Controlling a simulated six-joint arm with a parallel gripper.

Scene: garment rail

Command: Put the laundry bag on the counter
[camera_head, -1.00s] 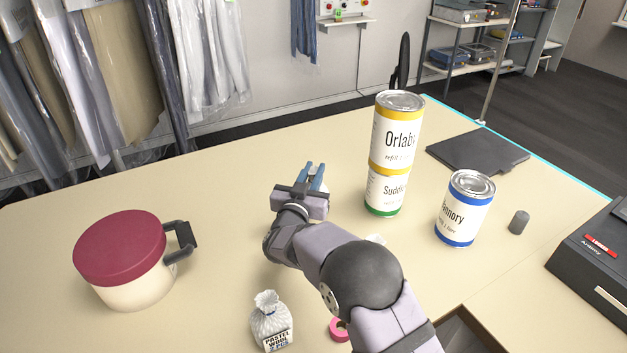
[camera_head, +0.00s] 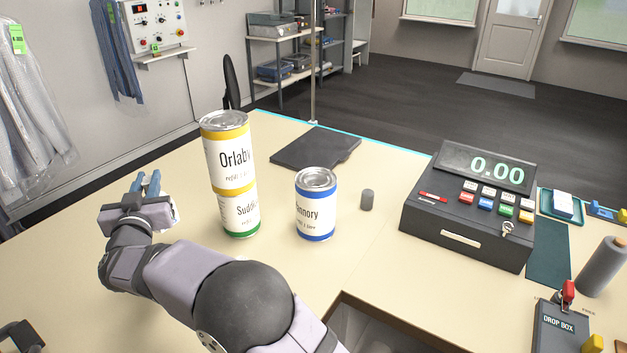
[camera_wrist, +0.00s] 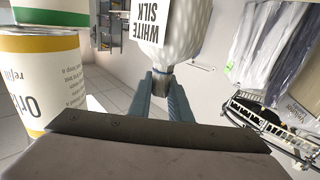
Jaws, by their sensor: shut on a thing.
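My gripper (camera_head: 146,185) is above the left part of the beige counter (camera_head: 70,275), left of two stacked cans. In the wrist view its two blue-grey fingers (camera_wrist: 163,85) are shut on a white laundry bag (camera_wrist: 190,42). The bag has a label reading WHITE SILK, which appears upside down there. Only part of the bag shows, cut off by the top of the picture. In the head view I cannot make the bag out clearly behind the gripper.
The Orlab can (camera_head: 226,155) stands on a green-banded can (camera_head: 238,213), close right of my gripper. A blue-banded can (camera_head: 316,206), a dark flat pad (camera_head: 316,147), a small grey cylinder (camera_head: 367,200) and a cash register (camera_head: 466,215) stand farther right. Hanging garments (camera_head: 28,125) are at left.

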